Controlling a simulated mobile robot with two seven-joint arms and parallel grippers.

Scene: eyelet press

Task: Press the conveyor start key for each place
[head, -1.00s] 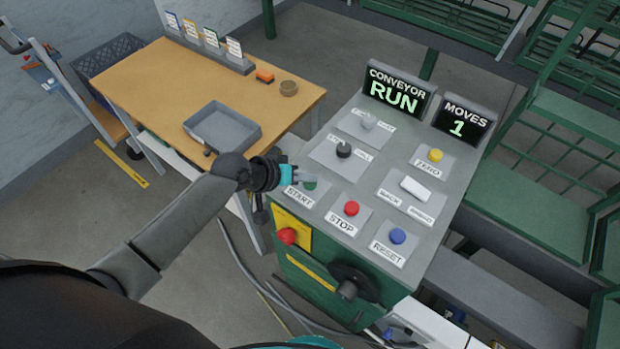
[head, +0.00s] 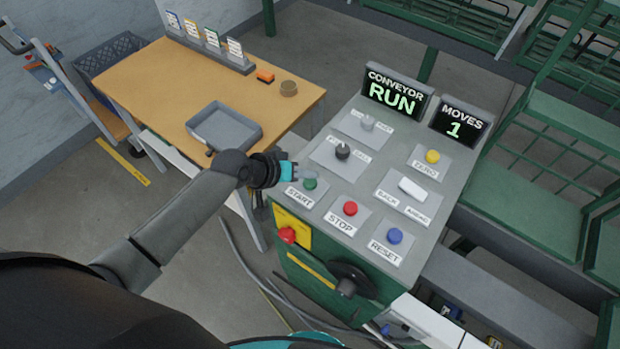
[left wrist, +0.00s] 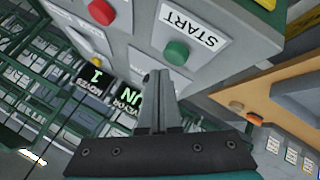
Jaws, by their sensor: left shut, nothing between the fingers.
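The green START key (head: 310,183) sits at the left of the grey control panel (head: 322,228). My left gripper (head: 312,175) is shut and empty, with its fingertips just above and behind the key; I cannot tell any contact in the head view. In the left wrist view the green key (left wrist: 176,52) stands apart from the shut fingertips (left wrist: 160,75). The conveyor display (head: 394,93) reads RUN and the moves display (head: 461,125) reads 1. My right gripper is not in view.
Close by on the panel are the red STOP key (head: 350,208), blue RESET key (head: 395,236), yellow ZERO key (head: 432,157), a white rocker (head: 412,189) and a black knob (head: 343,151). A wooden table (head: 150,85) with a grey tray (head: 226,128) stands at left.

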